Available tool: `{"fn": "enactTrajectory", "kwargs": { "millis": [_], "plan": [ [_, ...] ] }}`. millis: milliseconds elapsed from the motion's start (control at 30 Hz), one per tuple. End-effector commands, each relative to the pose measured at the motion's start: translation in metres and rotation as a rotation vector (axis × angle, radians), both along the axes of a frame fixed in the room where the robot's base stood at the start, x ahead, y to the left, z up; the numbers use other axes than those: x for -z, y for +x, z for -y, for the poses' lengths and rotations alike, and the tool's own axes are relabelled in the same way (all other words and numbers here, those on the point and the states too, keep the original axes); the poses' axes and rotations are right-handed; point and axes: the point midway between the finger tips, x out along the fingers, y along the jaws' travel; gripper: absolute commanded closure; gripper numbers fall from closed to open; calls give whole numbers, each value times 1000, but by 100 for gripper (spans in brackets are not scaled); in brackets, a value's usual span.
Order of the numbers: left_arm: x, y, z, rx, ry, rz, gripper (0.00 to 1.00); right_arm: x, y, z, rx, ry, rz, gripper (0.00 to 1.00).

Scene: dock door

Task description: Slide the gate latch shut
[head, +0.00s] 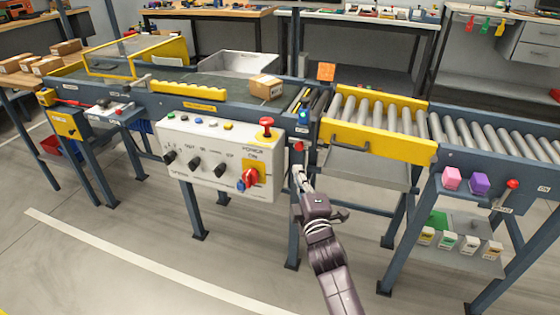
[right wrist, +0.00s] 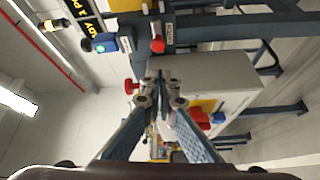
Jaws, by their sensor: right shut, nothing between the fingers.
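The yellow gate (head: 385,146) lies along the front of the roller section, right of the control box. A small red knob (head: 298,147) sits on the blue frame by the gate's left end; it looks like the latch knob. It also shows in the right wrist view (right wrist: 158,44), beside a small label. My right gripper (head: 299,173) is shut and empty, just below the red knob and apart from it in the head view. Its fingertips also show in the right wrist view (right wrist: 161,76). The latch bar cannot be made out. My left gripper is out of view.
A control box (head: 222,160) with a red mushroom button (head: 266,126) and a red rotary switch (head: 249,181) stands close left of my right gripper. A blue sensor box (head: 304,115) with a green light is above the knob. The floor in front is clear.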

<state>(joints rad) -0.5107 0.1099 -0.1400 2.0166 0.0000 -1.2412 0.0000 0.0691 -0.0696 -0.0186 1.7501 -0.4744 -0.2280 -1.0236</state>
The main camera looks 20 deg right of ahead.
Motion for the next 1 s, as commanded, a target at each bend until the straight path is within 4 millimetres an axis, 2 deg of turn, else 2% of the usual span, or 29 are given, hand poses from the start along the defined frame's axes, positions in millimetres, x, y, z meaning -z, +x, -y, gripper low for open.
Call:
{"fn": "enactTrajectory", "kwargs": {
  "millis": [133, 500, 667, 1000],
  "plan": [
    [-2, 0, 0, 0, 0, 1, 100, -6, 0, 2, 5, -12, 14, 100],
    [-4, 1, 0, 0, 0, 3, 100, -6, 5, 2, 4, -11, 13, 100],
    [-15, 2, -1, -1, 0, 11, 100, -7, 26, 4, 4, -11, 14, 100],
    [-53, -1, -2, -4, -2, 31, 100, -9, 82, 8, 3, -10, 13, 100]
  ]
}}
